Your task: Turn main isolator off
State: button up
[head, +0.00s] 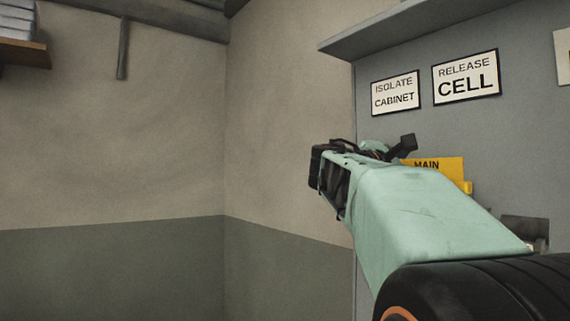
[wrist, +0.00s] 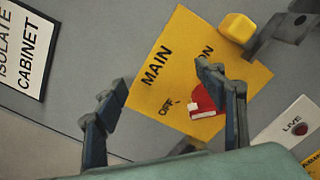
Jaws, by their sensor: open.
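The main isolator is a yellow plate (wrist: 168,60) marked MAIN, ON and OFF, with a red rotary handle (wrist: 204,92) that has a white bar at its lower edge. In the head view the plate (head: 428,164) shows only partly behind my arm. My gripper (wrist: 166,96) is open and empty in front of the plate. In the wrist view its right finger overlaps the red handle and hides part of it; its left finger is left of the plate. I cannot tell whether the finger touches the handle, or its exact setting.
A yellow block (wrist: 237,27) and a grey bracket (wrist: 285,30) are at the plate's upper right in the wrist view. A LIVE label (wrist: 288,124) with a red lamp is at right. ISOLATE CABINET (head: 395,90) and RELEASE CELL (head: 466,77) signs sit under a ledge (head: 400,30).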

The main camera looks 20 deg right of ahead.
jog(key=shift+d+r, duration=0.15)
jog(key=shift+r, duration=0.8)
jog(key=shift+w, duration=0.1)
